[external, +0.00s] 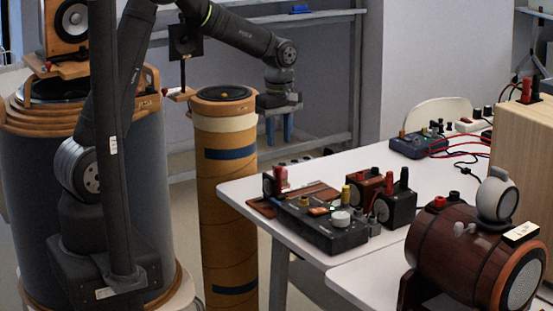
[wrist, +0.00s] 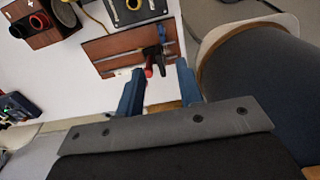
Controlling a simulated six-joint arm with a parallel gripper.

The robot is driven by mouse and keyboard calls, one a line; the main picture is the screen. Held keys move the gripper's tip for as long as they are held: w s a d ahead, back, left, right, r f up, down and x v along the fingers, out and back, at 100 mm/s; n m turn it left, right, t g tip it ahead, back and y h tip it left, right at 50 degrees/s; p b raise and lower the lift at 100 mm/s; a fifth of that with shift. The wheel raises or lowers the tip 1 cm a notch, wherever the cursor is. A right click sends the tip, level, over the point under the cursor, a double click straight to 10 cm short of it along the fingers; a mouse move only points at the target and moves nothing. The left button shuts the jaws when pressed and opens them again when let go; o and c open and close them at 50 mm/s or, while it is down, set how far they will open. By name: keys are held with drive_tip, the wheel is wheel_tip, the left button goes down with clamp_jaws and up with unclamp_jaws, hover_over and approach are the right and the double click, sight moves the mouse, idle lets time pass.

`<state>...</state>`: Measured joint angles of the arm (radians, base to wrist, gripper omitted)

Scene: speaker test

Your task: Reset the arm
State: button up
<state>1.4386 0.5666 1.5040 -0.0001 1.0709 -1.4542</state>
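My arm (external: 240,32) reaches from its base at the left over to the right, with the elbow raised. My gripper (external: 279,138) hangs down in the external view, just right of the tall orange column and off the table's far left corner. Its blue fingers also show in the wrist view (wrist: 160,70); they are apart, with nothing held between them. Beyond the gap, a red and black plug pair lies on a brown wooden board (wrist: 110,48) on the white table.
The orange column (external: 228,185) stands close to my gripper. A large grey cylinder (external: 150,190) stands behind my base.

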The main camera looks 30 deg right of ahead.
sight(279, 202)
idle(0.5)
wheel_tip(279, 202, down, 18)
drive_tip(key=shift+r, duration=0.25)
idle(0.3)
drive_tip(key=shift+r, duration=0.1)
